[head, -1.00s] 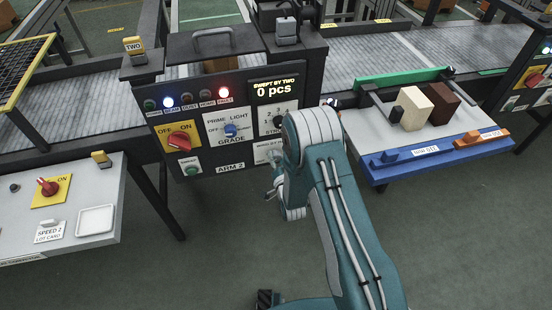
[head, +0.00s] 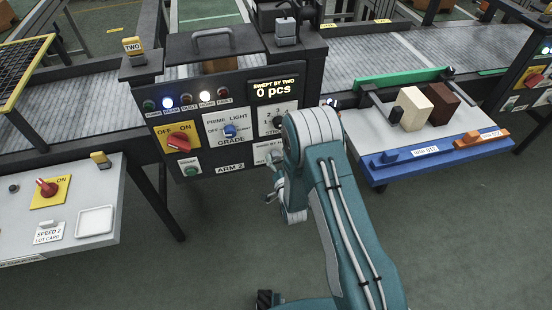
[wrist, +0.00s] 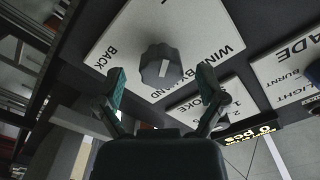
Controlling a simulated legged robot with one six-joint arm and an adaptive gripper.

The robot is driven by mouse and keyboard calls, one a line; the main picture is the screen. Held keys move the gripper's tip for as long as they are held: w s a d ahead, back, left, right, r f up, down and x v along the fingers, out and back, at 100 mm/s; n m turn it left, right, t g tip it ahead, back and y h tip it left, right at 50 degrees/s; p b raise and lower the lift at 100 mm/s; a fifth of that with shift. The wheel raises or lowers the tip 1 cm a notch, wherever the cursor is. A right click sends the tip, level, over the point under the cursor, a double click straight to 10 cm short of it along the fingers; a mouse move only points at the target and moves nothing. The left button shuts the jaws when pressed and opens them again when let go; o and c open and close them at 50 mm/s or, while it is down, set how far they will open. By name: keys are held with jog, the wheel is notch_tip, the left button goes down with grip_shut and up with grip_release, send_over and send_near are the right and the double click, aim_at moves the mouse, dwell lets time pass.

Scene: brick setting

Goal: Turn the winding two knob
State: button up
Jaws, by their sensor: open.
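A dark ribbed knob (wrist: 161,66) with a pale pointer mark sits on a white plate (wrist: 135,35) lettered WIND BY HAND and BACK in the wrist view. My gripper (wrist: 162,74) is open, with one finger on each side of the knob in the picture. No finger clearly touches the knob. In the head view my gripper (head: 272,178) is at the lower right of the ARM 2 panel (head: 205,157). There my arm hides the knob and most of its plate.
The panel also bears a red OFF/ON switch (head: 179,141), a blue GRADE knob (head: 230,130) and a display (head: 274,88) reading 0 pcs. A blue-edged shelf (head: 440,151) with blocks stands at right, a grey side table (head: 75,210) at left. The front floor is open.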

jog(key=v, duration=1.1)
dwell(0.6)
